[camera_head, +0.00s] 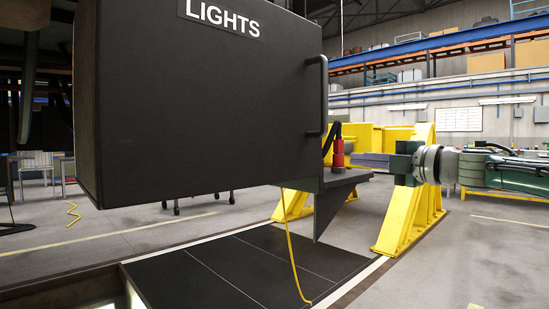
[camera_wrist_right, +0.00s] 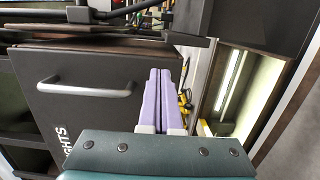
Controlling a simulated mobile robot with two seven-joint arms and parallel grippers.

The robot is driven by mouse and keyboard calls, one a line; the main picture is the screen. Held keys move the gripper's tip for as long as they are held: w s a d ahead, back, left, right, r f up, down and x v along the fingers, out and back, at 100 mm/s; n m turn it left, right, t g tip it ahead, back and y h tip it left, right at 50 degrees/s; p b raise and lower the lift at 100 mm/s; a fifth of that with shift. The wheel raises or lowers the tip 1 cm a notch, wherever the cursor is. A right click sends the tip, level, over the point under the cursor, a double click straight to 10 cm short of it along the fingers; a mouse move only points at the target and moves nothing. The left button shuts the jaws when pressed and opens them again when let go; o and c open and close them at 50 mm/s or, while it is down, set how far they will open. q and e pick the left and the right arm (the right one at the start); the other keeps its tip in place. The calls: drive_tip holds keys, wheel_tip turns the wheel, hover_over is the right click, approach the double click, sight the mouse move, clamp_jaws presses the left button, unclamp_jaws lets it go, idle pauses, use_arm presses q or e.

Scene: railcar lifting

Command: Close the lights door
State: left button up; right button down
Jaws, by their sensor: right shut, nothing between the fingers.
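The lights door (camera_head: 200,110) is a large dark panel with a white LIGHTS label, filling the upper left of the head view. Its bar handle (camera_head: 316,97) runs upright along the right edge. In the right wrist view the door (camera_wrist_right: 90,110) appears turned sideways, with the handle (camera_wrist_right: 88,85) left of my fingers. My right gripper (camera_head: 396,163) is to the right of the door and apart from the handle. Its pale purple fingers (camera_wrist_right: 160,72) are together and empty. My left gripper is not in view. How far the door stands open is hard to tell.
A dark bracket with a red cylinder (camera_head: 338,150) stands between the door and my right gripper. Yellow stands (camera_head: 412,205) are behind. A floor pit edge (camera_head: 130,290) is at lower left, beside a dark floor plate (camera_head: 235,265). A yellow cable (camera_head: 293,255) hangs below the door.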

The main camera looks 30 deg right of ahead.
use_arm(q)
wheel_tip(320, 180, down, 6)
drive_tip(key=b, duration=0.6)
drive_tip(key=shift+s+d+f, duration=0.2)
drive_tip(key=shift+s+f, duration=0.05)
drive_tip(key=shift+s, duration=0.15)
use_arm(e)
drive_tip(key=s+d, duration=0.6)
drive_tip(key=d, duration=0.2)
drive_tip(key=shift+s+d, duration=0.25)
drive_tip(key=shift+s, duration=0.05)
